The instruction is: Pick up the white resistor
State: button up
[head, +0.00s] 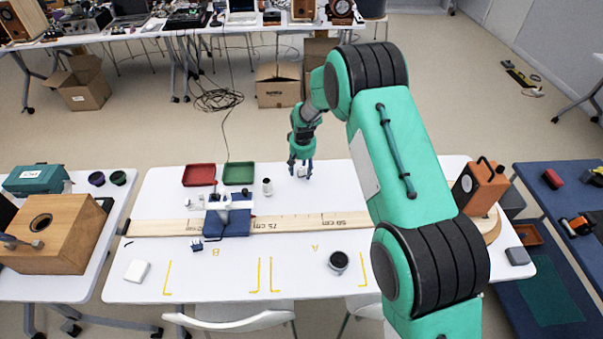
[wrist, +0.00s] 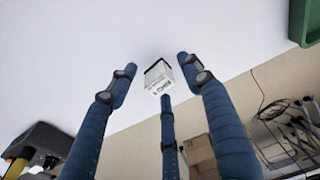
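A small white block with a dark top edge and printed marks, which I take to be the white resistor (wrist: 159,80), stands on the white table. In the head view, the white resistor (head: 302,171) shows as a small pale spot between my fingers, partly hidden. My gripper (wrist: 155,68) is open, with its blue fingers spread around the block. The two upper fingers are apart from it on either side, and the third finger's tip is just below it in the wrist view. In the head view, my gripper (head: 300,168) points down at the table's far side.
A red tray (head: 199,175) and a green tray (head: 238,173) lie to the left, with a small grey cylinder (head: 267,187) nearer. A long wooden ruler (head: 300,223) crosses the table. An orange device (head: 480,185) stands at right. Table around the block looks clear.

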aim_at(302, 169)
grip_shut()
jog(key=shift+r, duration=0.1)
jog(key=shift+r+p, duration=0.35)
jog(key=shift+r, duration=0.55)
jog(key=shift+s+r+p, duration=0.25)
jog(key=shift+r+p, duration=0.05)
jog(key=shift+r, duration=0.6)
jog(key=s+d+r+p, duration=0.1)
jog(key=s+d+p, duration=0.1)
jog(key=s, duration=1.3)
jog(key=shift+s+d, duration=0.15)
jog(key=shift+d, duration=0.35)
jog(key=shift+r, duration=0.1)
